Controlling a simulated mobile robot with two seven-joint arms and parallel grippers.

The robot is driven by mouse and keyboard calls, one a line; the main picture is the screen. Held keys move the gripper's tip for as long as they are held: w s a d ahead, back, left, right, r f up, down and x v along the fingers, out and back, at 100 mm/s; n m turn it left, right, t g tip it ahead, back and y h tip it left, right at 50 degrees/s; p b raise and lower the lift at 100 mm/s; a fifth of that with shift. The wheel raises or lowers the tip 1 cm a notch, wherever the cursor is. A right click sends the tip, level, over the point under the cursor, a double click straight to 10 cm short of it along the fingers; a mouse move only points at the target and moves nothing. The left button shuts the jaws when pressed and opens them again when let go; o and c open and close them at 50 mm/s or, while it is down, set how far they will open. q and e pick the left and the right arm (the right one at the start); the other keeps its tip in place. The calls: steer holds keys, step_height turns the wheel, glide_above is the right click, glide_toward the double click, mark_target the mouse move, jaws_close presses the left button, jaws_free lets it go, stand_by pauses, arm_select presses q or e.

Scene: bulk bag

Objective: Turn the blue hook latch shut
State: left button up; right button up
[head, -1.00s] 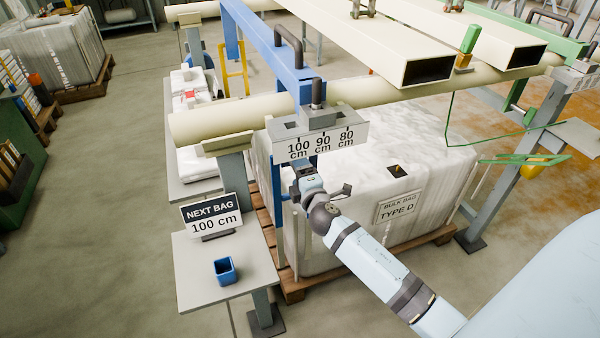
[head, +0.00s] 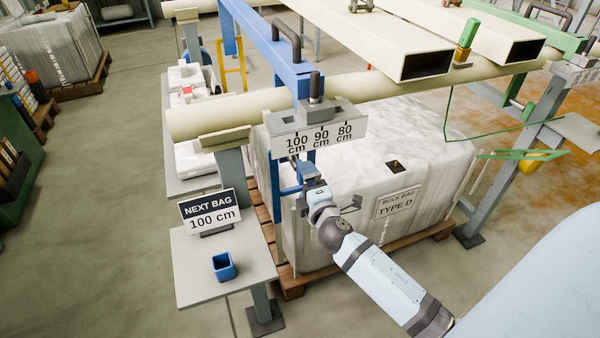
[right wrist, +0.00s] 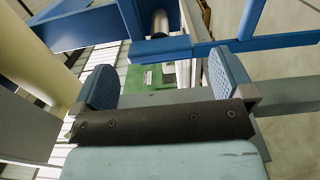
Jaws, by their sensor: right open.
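Blue metalwork (head: 276,180) hangs below the grey scale plate (head: 318,132) marked 100, 90 and 80 cm. I cannot clearly tell the hook latch from the rest of the blue parts in the head view. In the right wrist view, a blue bar (right wrist: 160,50) crosses just beyond my fingertips, and another blue bar (right wrist: 275,42) runs off to the right. My right gripper (right wrist: 163,80) is open, with blue ribbed pads and nothing held between them. In the head view it is beneath the plate, its fingertips partly hidden. My left gripper is not in view.
A bulk bag (head: 380,160) stands on a pallet behind my right arm. A cream beam (head: 230,115) crosses above. A side table (head: 205,270) with a "NEXT BAG 100 cm" sign (head: 211,212) and a blue cup (head: 223,266) is at the left.

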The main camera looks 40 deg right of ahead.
steer(key=v, duration=0.7)
steer(key=shift+s+a+b, duration=0.15)
steer(key=shift+s+b, duration=0.25)
